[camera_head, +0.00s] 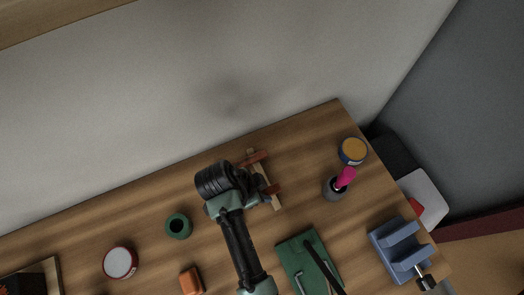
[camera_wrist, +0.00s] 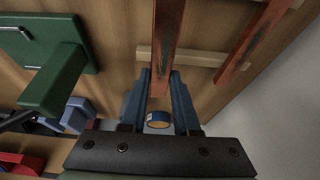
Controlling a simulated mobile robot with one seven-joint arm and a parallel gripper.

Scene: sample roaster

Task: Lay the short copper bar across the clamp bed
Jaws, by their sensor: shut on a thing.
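Two copper bars show near my gripper. One bar (camera_wrist: 167,40) has its near end between my blue fingers, and my gripper (camera_wrist: 163,98) is shut on it. In the head view this bar (camera_head: 273,189) is partly hidden by my gripper (camera_head: 266,198). The other bar (camera_wrist: 258,40) lies apart, nearer the wall; it also shows in the head view (camera_head: 257,158). Both cross a pale wooden strip (camera_wrist: 205,58); I cannot tell whether the held bar touches it, nor which is shorter. The blue clamp (camera_head: 400,247) stands at the table's right, with a raised jaw and a handle.
A green plate (camera_head: 293,252) with a dark lever lies between my gripper and the clamp. A dark cup with a pink-handled tool (camera_head: 343,180) and a yellow-topped tin (camera_head: 353,150) stand at the right. A green ring (camera_head: 178,226), a red-rimmed tin (camera_head: 119,263) and an orange block (camera_head: 191,281) are left.

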